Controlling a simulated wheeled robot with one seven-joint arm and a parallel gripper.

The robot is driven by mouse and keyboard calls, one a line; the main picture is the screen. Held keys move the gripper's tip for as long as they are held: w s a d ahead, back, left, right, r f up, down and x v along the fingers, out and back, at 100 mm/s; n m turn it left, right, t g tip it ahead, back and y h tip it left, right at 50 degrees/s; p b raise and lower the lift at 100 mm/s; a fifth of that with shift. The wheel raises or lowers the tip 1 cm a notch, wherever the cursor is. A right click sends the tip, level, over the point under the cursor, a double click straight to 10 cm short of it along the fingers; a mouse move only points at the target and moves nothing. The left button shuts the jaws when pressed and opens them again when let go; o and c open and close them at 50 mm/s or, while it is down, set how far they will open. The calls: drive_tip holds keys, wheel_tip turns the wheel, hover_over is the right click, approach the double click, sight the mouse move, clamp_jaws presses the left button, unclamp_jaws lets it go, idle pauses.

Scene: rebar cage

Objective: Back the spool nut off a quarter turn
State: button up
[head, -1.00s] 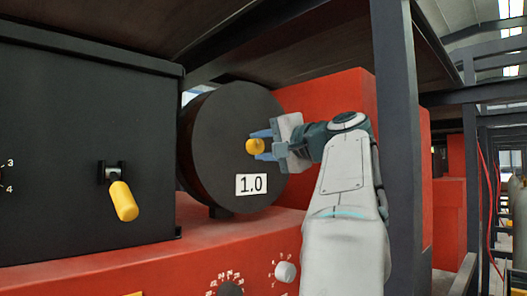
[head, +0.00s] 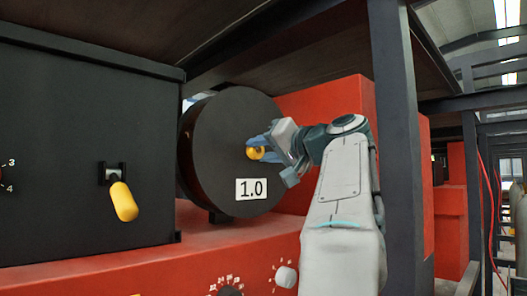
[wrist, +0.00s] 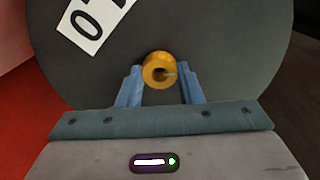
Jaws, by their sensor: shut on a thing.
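The black spool (head: 225,175) stands upright with its round face turned outward and a white "1.0" label (head: 251,188) low on it. The yellow spool nut (head: 254,153) sits at the centre of that face. My gripper (head: 258,147) reaches in from the right and is shut on the nut. Its two blue fingers stand on either side of the nut in the wrist view (wrist: 160,76). The gripper is rolled at a slant.
A black box with a yellow-handled lever (head: 123,200) stands left of the spool. A red ledge (head: 130,262) with a dark dial and a white knob (head: 286,277) lies below. A dark upright post (head: 395,120) stands close to the right of my arm.

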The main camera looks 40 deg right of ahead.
drive_tip(key=shift+f, duration=0.1)
drive_tip(key=o, duration=1)
drive_tip(key=shift+c, duration=0.2)
drive_tip(key=shift+s, duration=0.1)
drive_tip(key=s+d, duration=0.1)
drive_tip(key=s, duration=1.2)
drive_tip(key=shift+s+b, duration=0.35)
drive_tip(key=shift+d, duration=0.1)
